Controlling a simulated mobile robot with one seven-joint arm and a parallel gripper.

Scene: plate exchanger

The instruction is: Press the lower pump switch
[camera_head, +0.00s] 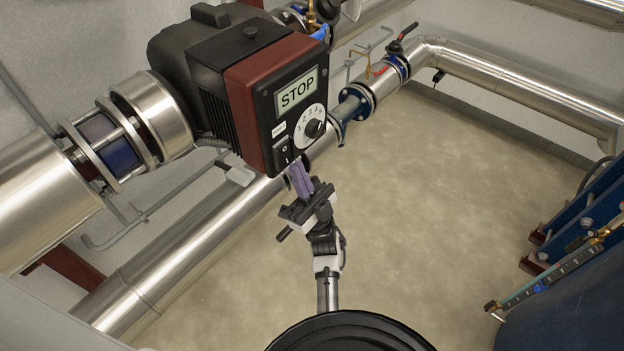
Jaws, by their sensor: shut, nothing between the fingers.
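The pump (215,70) has a dark body and a red-edged control box with a black front panel. Its display (297,92) reads STOP. A round numbered dial (311,126) sits below the display. A black rocker switch (284,153) is at the lower left of the panel. My gripper (297,168) is shut and empty, with its purple fingers pointing up at the panel's lower edge, just below and right of the switch. I cannot tell whether the fingertips touch the panel.
Shiny insulated pipes (200,238) run along the wall beneath the pump and across the back. A valve with a red and black handle (398,45) is at the upper right. Blue plate equipment (590,215) stands at the right edge. The floor (430,190) between is clear.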

